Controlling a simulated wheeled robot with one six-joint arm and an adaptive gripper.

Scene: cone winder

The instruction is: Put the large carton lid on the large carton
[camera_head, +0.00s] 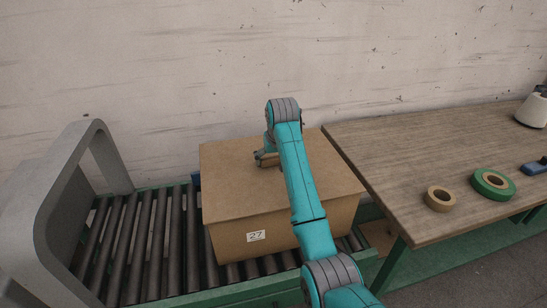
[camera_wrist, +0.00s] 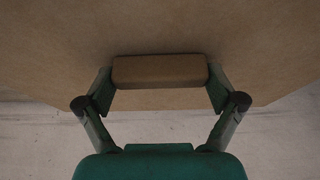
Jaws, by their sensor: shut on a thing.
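The large carton (camera_head: 260,238) is a brown box with a "27" label on its front. It stands on the roller conveyor. The large carton lid (camera_head: 235,195) is a flat brown panel lying over the carton's top; it fills the upper part of the wrist view (camera_wrist: 160,30). From here I see no clear gap between lid and carton. My gripper (camera_head: 266,158) is over the lid's far middle part. In the wrist view its two fingers are shut on the lid's raised brown block handle (camera_wrist: 160,71). My arm hides part of the lid and the carton's front right.
The conveyor's dark rollers (camera_head: 135,245) run left under a grey arch (camera_head: 60,200). A wooden table (camera_head: 420,155) stands close on the right, with a tan tape roll (camera_head: 439,199), a green tape roll (camera_head: 493,184) and a white cone (camera_head: 534,108). A wall is behind.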

